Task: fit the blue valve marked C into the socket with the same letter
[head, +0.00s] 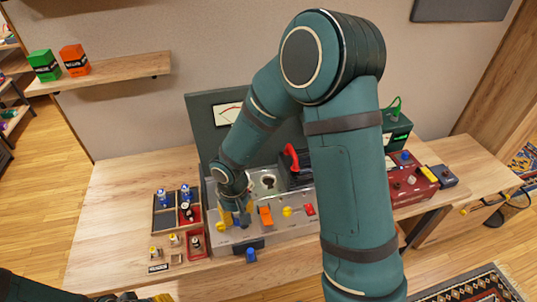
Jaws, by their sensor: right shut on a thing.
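My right gripper (240,215) is low over the front of the amplifier (297,232), left of its middle. It is shut on a small blue thing; I cannot tell whether that is a valve, and no letter is legible. Two blue-topped valves (162,197) (186,192) stand in the dark sorting tray (157,223) on the left of the table. A round socket opening (268,182) shows on top of the amplifier; its letter is not readable. My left gripper (130,298) is only partly in view at the bottom edge, and its jaws cannot be made out.
Orange (265,216), yellow (287,212) and red (309,210) controls line the amplifier's front. A red handle (291,157) stands behind. A blue knob (251,254) is at the front. A red unit (412,186) stands right. The table's left part (115,205) is clear.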

